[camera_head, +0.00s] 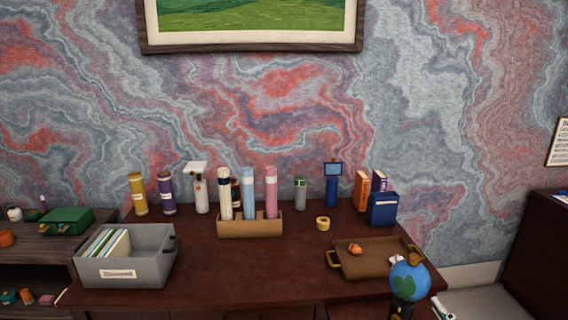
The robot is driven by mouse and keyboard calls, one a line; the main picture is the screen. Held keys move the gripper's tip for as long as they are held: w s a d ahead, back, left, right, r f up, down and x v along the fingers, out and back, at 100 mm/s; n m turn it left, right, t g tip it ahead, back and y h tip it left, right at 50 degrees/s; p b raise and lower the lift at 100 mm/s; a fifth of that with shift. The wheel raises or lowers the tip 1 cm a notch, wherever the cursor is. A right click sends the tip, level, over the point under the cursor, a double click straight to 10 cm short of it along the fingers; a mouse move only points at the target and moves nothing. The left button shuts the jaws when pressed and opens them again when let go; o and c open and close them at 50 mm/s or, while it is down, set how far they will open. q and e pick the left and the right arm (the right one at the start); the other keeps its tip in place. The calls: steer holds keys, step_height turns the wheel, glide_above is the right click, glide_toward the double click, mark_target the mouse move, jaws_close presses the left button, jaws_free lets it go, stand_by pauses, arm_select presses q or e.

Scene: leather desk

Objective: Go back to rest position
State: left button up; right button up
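The dark red-brown desk (230,285) stands in front of me. On it, a wooden holder (250,229) carries several upright tubes in white, blue and pink. A grey bin (125,268) with files stands at the front left. A brown tray (378,262) with a small orange item (355,249) lies at the right.
Bottles, a blue box (383,209) and a yellow tape roll (322,223) line the back. A shelf with a green box (66,221) is at left. The desk's front middle is clear.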

steer(key=s+f+m+g, duration=0.1)
steer(key=s+f+g, duration=0.3)
steer(key=s+f, duration=0.3)
steer(key=s+f+m+g, duration=0.1)
steer(key=s+f+g, duration=0.25)
steer(key=f, duration=0.55)
steer(key=s+a+f+g+y, duration=0.1)
steer(key=s+a+f+g, duration=0.15)
steer(key=s, duration=0.45)
steer(key=s+a+f+g+y, duration=0.1)
steer(key=s+f+g, duration=0.25)
steer(key=s, duration=0.35)
step_height(320, 180, down, 26)
steer(key=s, duration=0.1)
steer(key=s+d+f+g, duration=0.1)
steer(key=s+d+f, duration=0.2)
steer(key=s+f, duration=1.3)
steer(key=shift+s+f+g+h, duration=0.3)
steer(key=shift+s+f+g, duration=0.05)
steer(key=shift+s+f, duration=0.1)
